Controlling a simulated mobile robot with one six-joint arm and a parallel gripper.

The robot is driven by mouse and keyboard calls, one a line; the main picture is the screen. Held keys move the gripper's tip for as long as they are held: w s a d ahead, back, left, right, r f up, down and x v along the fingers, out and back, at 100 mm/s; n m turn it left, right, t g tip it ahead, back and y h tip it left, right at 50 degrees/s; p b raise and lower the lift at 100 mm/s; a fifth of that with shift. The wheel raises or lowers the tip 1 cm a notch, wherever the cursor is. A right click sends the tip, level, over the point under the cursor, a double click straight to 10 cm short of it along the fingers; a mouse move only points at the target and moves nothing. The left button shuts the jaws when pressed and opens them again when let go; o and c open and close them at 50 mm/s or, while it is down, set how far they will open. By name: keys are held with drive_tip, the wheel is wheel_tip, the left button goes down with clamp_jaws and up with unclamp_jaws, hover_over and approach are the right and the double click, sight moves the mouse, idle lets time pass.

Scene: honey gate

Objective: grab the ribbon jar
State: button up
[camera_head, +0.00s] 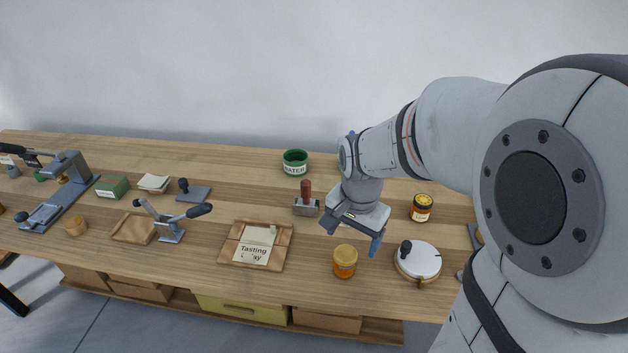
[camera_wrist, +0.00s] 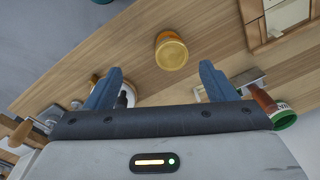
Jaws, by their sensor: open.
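Two honey jars stand upright on the table. One with a yellow-orange lid (camera_head: 345,261) is near the front edge; it also shows in the wrist view (camera_wrist: 171,52). The other, with a dark label and orange-and-black lid (camera_head: 421,208), stands further back to the right. I cannot make out a ribbon on either jar. My gripper (camera_head: 352,238) is open and empty, above the table and behind the front jar. In the wrist view the front jar lies beyond the gap between my fingertips (camera_wrist: 160,78), apart from both fingers.
A tasting tray (camera_head: 223,254) lies left of the front jar. A wooden-handled tool (camera_head: 306,205) and green water pot (camera_head: 295,162) are behind. More tools stand at the left. The table's front edge is close to the front jar.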

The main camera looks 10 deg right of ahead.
sight(345, 252)
drive_tip(key=w+f+m, duration=0.1)
drive_tip(key=f, duration=0.1)
drive_tip(key=w+f+m, duration=0.2)
drive_tip(key=w+f+m+g, duration=0.1)
drive_tip(key=f, duration=0.1)
drive_tip(key=shift+w+a+m+b, duration=0.15)
drive_tip(key=shift+w+m+b, duration=0.05)
drive_tip(key=shift+m+b, duration=0.1)
drive_tip(key=f, duration=0.8)
drive_tip(key=shift+s+d, duration=0.1)
drive_tip(key=shift+d, duration=0.15)
drive_tip(key=shift+r, duration=0.1)
drive_tip(key=c, duration=1.2)
